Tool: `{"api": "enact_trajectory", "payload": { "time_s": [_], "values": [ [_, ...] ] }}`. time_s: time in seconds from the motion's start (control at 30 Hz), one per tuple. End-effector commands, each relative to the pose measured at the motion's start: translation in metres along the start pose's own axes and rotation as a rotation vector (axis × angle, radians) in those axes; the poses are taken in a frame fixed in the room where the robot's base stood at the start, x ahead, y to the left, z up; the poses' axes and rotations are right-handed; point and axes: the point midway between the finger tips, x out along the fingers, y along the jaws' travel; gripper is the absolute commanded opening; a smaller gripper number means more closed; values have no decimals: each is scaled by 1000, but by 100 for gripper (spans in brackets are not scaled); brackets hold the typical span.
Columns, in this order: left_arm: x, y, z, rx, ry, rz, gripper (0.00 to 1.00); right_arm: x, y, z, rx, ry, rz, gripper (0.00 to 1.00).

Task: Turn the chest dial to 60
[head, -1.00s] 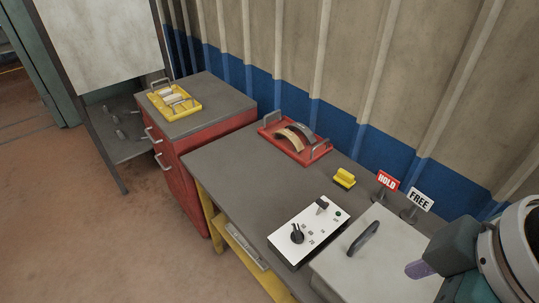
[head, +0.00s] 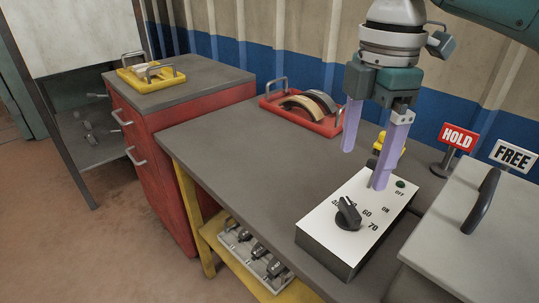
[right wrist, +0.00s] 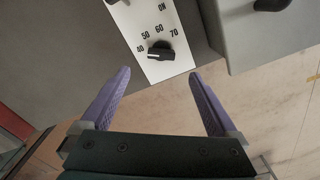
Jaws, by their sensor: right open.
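The control box (head: 320,236) has a white top panel with a black dial (head: 348,213) and printed numbers including 60 and 70. In the right wrist view the dial (right wrist: 161,51) sits below an arc of 40, 50, 60 and 70, and its white mark points left, near 40. My right gripper (head: 363,168) is open and empty, its purple fingers pointing down above the panel's far part. In the right wrist view the dial shows ahead, between the open fingers (right wrist: 159,73). One finger partly hides the switch near ON and OFF. My left gripper is out of view.
A grey chest lid with a dark handle (head: 481,201) stands right of the box. HOLD (head: 458,137) and FREE (head: 513,155) signs stand behind it. A red tray (head: 325,127) with brake shoes and a partly hidden yellow object lie farther back. The bench left of the box is clear.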

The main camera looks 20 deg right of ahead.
Motion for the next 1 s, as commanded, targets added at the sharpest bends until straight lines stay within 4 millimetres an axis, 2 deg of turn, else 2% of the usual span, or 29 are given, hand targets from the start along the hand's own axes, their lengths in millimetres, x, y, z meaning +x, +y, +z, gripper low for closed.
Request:
{"api": "enact_trajectory", "payload": {
  "time_s": [0.3, 0.5, 0.63, 0.87, 1.0],
  "values": [
    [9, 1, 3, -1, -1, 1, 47, 58, -2, -1, 0, 0, -6, 95],
    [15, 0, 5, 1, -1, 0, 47, 85, -1, -1, 0, 0, -1, 95],
    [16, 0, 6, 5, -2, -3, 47, 92, -1, 0, -1, -1, -1, 95],
    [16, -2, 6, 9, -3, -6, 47, 93, -1, 0, -1, -1, 0, 95],
    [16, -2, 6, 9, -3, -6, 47, 93, -1, 0, 0, -1, 0, 83]
  ]
}}
